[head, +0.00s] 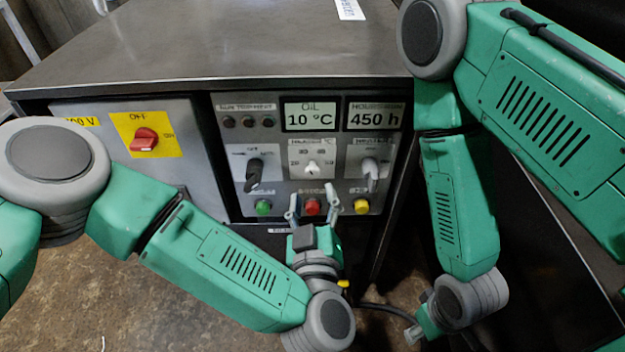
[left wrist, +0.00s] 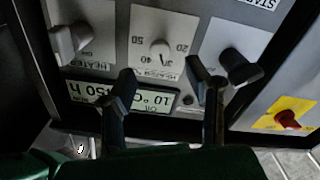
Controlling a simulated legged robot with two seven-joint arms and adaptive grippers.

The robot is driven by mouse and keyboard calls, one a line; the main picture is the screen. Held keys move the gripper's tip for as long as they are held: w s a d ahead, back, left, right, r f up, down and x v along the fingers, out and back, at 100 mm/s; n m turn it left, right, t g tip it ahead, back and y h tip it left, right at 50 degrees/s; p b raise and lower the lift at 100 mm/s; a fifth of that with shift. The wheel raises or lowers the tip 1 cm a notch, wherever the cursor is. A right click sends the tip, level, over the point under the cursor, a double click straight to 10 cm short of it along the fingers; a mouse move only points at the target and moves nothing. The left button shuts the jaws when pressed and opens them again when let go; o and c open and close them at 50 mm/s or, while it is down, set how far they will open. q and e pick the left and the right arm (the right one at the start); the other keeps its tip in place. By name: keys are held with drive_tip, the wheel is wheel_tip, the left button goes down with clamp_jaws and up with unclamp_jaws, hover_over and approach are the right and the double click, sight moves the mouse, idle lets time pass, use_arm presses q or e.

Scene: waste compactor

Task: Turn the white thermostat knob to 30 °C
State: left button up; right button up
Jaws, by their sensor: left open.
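The white thermostat knob (head: 313,168) sits on a white dial plate in the middle of the control panel, below the display reading 10 °C. It also shows in the left wrist view (left wrist: 160,52), where the panel appears upside down. Its exact pointer setting is too small to read. My left gripper (head: 312,202) is open and empty, with its fingers spread below the knob in the head view. In the left wrist view my left gripper (left wrist: 160,76) has one finger to each side of the knob's line, apart from it. My right arm hangs at the right; its gripper (head: 415,334) is barely visible.
A black switch (head: 254,174) and a grey-white switch (head: 371,175) flank the knob. Green (head: 263,207), red (head: 313,207) and yellow (head: 361,206) buttons lie below. A red main switch (head: 144,139) is at the left. The oil display (head: 310,117) is above.

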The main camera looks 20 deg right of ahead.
sight(312, 174)
use_arm(q)
drive_tip(key=b+x, duration=0.1)
drive_tip(key=x, duration=0.5)
drive_tip(key=shift+a+f+b, duration=0.1)
drive_tip(key=shift+f+b, duration=0.05)
drive_tip(key=shift+b, duration=0.2)
drive_tip(key=shift+w+d, duration=0.2)
drive_tip(key=shift+w, duration=0.3)
clamp_jaws()
